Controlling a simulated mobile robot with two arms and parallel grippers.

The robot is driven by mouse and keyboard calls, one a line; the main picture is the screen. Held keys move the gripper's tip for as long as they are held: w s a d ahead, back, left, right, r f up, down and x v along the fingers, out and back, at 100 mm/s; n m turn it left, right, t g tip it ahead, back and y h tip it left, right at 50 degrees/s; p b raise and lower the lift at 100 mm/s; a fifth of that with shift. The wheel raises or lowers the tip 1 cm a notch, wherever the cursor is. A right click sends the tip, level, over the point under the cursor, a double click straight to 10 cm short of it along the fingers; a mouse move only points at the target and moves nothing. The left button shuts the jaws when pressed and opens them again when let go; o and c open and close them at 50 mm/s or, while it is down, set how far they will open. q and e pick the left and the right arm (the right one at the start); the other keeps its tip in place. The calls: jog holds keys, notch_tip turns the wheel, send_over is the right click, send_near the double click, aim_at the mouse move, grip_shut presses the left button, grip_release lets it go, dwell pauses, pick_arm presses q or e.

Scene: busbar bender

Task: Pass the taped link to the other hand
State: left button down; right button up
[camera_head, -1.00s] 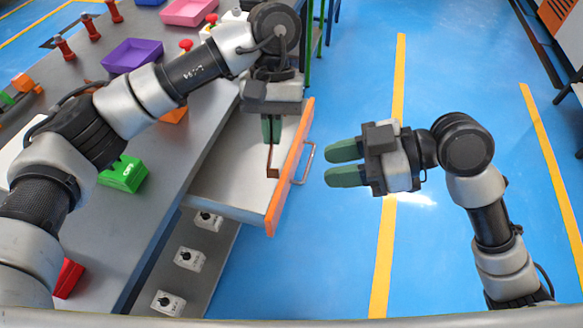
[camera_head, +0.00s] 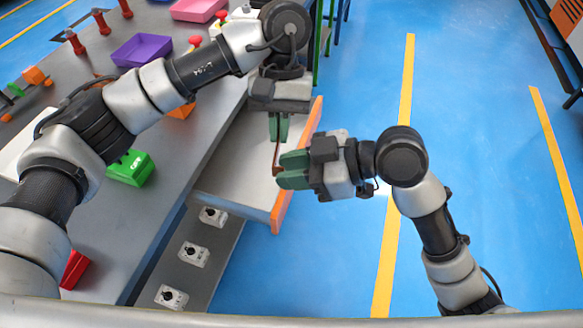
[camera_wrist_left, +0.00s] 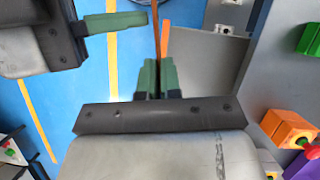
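The link is a thin brown copper-coloured bar (camera_head: 276,155) hanging down from my left gripper (camera_head: 278,137), whose green fingers are shut on its upper part. In the left wrist view the link (camera_wrist_left: 156,30) stands out beyond the closed fingers (camera_wrist_left: 157,68). No tape can be made out. My right gripper (camera_head: 279,169) is open, its two green fingers pointing left with a gap at the link's lower end. In the left wrist view one right finger (camera_wrist_left: 115,22) comes close to the link's side; whether it touches cannot be told.
An open drawer (camera_head: 240,170) with an orange front (camera_head: 281,208) lies below both grippers. The grey bench (camera_head: 100,225) at left carries a purple tray (camera_head: 142,50), a pink tray (camera_head: 198,9) and a green block (camera_head: 131,168). The blue floor at right is clear.

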pick_arm(q)
jog(key=shift+w+d+r, duration=0.1)
jog(key=shift+d, duration=0.05)
pick_arm(e)
jog(key=shift+s+a, duration=0.15)
jog(key=shift+s, duration=0.1)
grip_shut()
pick_arm(q)
jog(key=c, duration=1.2)
grip_release()
jog(key=shift+c, duration=0.2)
pick_arm(e)
jog(key=shift+w, duration=0.1)
